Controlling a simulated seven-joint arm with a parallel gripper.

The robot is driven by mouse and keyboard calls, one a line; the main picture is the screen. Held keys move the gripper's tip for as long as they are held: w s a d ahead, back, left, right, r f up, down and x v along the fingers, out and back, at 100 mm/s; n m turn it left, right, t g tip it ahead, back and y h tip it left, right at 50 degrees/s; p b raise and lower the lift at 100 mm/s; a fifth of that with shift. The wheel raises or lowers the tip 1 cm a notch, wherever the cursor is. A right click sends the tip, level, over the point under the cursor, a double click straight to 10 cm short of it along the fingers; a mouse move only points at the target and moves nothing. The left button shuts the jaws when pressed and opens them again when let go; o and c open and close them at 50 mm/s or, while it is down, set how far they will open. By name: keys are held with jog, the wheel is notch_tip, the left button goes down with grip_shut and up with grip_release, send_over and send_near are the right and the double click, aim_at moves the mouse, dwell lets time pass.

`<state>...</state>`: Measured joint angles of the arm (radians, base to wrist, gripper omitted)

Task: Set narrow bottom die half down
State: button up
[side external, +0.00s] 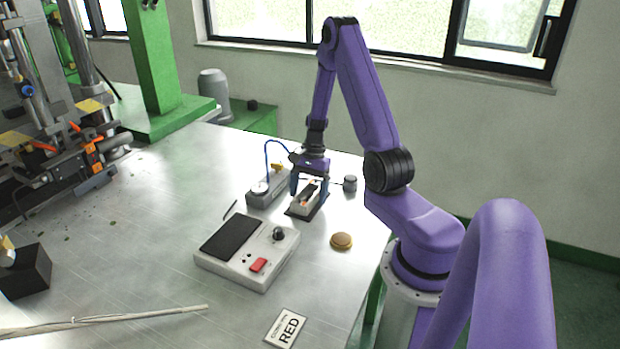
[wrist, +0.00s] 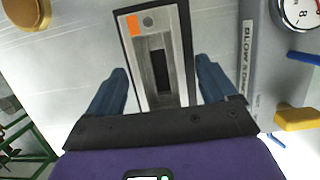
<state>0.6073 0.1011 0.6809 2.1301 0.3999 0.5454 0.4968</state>
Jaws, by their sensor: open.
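The narrow bottom die half (wrist: 176,38) is a grey metal block with a long dark slot, a round hole and an orange mark at one corner. It lies on a dark flat base (wrist: 121,40) on the table, and its near end is hidden by my gripper. In the side view the die half (side external: 305,200) sits under my gripper (side external: 309,190). In the wrist view the two blue fingers of my gripper (wrist: 160,85) stand apart on either side of the block, with gaps visible between them and it.
A grey unit with a gauge (wrist: 300,12), yellow lever (wrist: 296,119) and blue hose stands close beside the die half. A small grey cylinder (side external: 350,184), a round brown disc (side external: 341,241) and a control box (side external: 247,252) are nearby.

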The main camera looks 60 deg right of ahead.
aim_at(313, 192)
jog(key=v, duration=1.2)
jog(key=s+a+r+n+g+h, duration=0.1)
jog(key=s+a+r+n, duration=0.1)
jog(key=a+n, duration=0.7)
jog(key=s+a+r+n+g+h, duration=0.15)
jog(key=a+n, duration=0.45)
jog(key=a, duration=0.7)
jog(key=s+a+r+n+t, duration=0.1)
jog(key=s+a+n, duration=0.3)
jog(key=s+n, duration=0.3)
jog(key=s+a+r+n+t, duration=0.1)
jog(key=s+a+n, duration=0.4)
jog(key=s+n, duration=0.3)
jog(key=shift+a+r+n+t, duration=0.15)
jog(key=shift+r+n+t, duration=0.15)
jog(key=shift+r+t, duration=0.1)
